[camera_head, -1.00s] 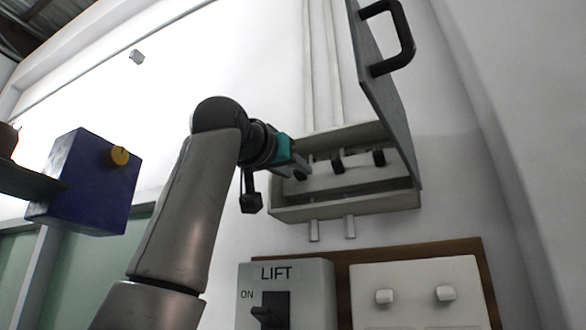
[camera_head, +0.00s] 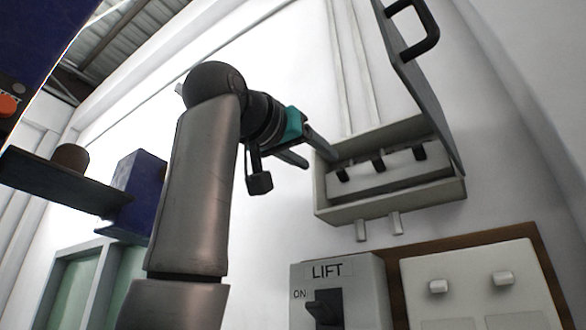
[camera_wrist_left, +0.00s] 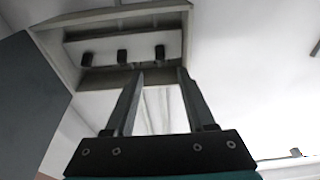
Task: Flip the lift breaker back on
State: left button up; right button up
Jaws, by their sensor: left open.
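The grey breaker box (camera_head: 335,212) is on the wall right of centre in the head view, its lid (camera_head: 425,85) swung open. Inside is a pale panel with three black switches: left (camera_head: 342,174), middle (camera_head: 378,163) and right (camera_head: 420,152). All three look alike; I cannot tell which are on. My left gripper (camera_head: 319,160) is open and empty at the box's left edge, apart from the switches. In the left wrist view its fingers (camera_wrist_left: 160,73) point towards the box, with one switch (camera_wrist_left: 160,52) beyond the gap. My right gripper is not in view.
Below the box, a grey LIFT switch box (camera_head: 368,285) with a black lever (camera_head: 325,308) and a white panel with two knobs (camera_head: 470,285) sit on a brown board (camera_head: 475,244). A blue box (camera_head: 140,185) stands at left. The open lid bounds the right side.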

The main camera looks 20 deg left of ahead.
pick_arm(q)
jog(key=b+v, duration=0.2)
jog(key=v, duration=0.4)
jog(key=shift+s, duration=0.1)
dwell(0.5)
